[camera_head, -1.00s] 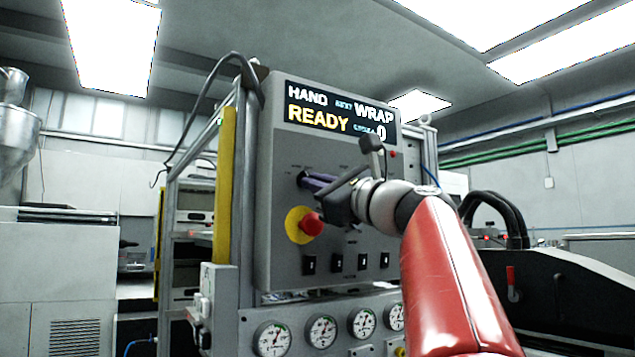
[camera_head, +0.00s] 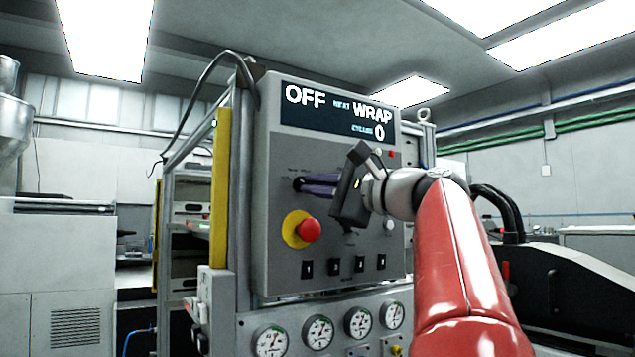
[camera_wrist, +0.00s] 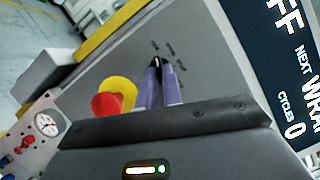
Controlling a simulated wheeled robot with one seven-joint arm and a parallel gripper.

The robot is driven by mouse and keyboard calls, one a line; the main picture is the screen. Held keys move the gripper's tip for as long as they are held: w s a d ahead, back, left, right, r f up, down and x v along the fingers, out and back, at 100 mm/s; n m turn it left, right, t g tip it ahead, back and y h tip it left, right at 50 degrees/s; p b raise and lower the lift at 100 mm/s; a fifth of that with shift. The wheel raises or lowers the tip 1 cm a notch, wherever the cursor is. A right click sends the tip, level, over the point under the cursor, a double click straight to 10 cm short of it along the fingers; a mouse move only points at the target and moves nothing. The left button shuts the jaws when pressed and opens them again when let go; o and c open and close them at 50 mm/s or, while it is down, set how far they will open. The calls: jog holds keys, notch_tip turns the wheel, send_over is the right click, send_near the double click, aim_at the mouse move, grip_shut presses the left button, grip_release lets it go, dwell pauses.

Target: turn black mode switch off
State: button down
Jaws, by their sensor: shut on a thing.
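The black mode switch (camera_head: 299,184) is on the upper left of the grey control panel (camera_head: 282,262). My gripper (camera_head: 306,185) has its purple fingers shut on the switch knob. In the wrist view the fingertips of my gripper (camera_wrist: 157,66) close around the small dark knob (camera_wrist: 158,62), which they partly hide. The display (camera_head: 335,110) at the top of the panel reads "OFF", "NEXT WRAP" and "CYCLES 0". My gripper body is tilted in front of the panel.
A red emergency button (camera_head: 308,230) on a yellow disc sits just below the switch, close to my fingers. Several small black switches (camera_head: 334,266) line the panel's lower part. Pressure gauges (camera_head: 319,331) are below. A yellow post (camera_head: 221,170) stands left of the panel.

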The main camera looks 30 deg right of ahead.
dwell(0.4)
jog(key=c, duration=1.6)
grip_release()
jog(key=shift+o, duration=0.2)
jog(key=v, duration=0.7)
jog(key=shift+s+b, duration=0.4)
jog(key=shift+d+f, duration=0.1)
jog(key=shift+d, duration=0.05)
